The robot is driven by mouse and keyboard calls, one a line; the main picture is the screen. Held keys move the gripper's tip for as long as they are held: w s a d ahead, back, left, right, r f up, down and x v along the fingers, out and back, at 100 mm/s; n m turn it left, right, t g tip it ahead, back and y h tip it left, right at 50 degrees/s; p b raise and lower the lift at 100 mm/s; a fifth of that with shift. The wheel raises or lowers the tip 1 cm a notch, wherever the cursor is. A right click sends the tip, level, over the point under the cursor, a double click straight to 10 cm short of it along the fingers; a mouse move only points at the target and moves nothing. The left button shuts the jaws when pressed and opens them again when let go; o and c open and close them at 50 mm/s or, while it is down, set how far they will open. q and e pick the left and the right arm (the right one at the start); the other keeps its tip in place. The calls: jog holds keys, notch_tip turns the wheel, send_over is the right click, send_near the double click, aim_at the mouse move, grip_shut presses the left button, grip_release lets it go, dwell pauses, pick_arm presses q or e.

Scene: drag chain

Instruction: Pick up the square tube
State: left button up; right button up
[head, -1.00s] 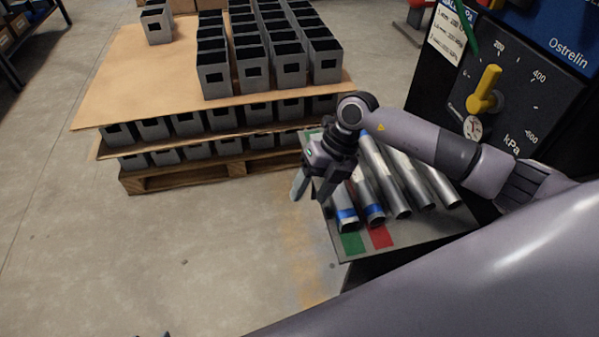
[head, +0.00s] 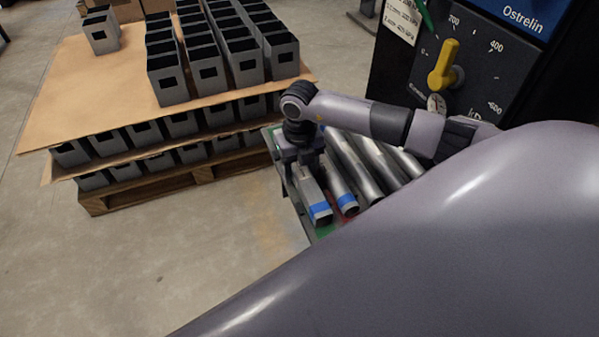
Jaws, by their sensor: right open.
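The square tube (head: 311,194) is a grey metal tube with blue tape near its front end. It lies at the left of the row on the side table (head: 282,178). My right gripper (head: 304,178) is open and points down over the tube, with one finger at each side of it. Whether the fingers touch the tube cannot be told. The wrist hides the tube's far part. My left gripper is not in view.
A round tube with blue tape (head: 342,190) lies close on the right, with more pipes (head: 362,172) beyond. A pallet (head: 190,184) with stacked grey boxes stands at left. A gauge panel (head: 462,70) stands behind. My own arm covers the lower right.

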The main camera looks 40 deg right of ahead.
grip_shut()
jog(key=shift+r, duration=0.1)
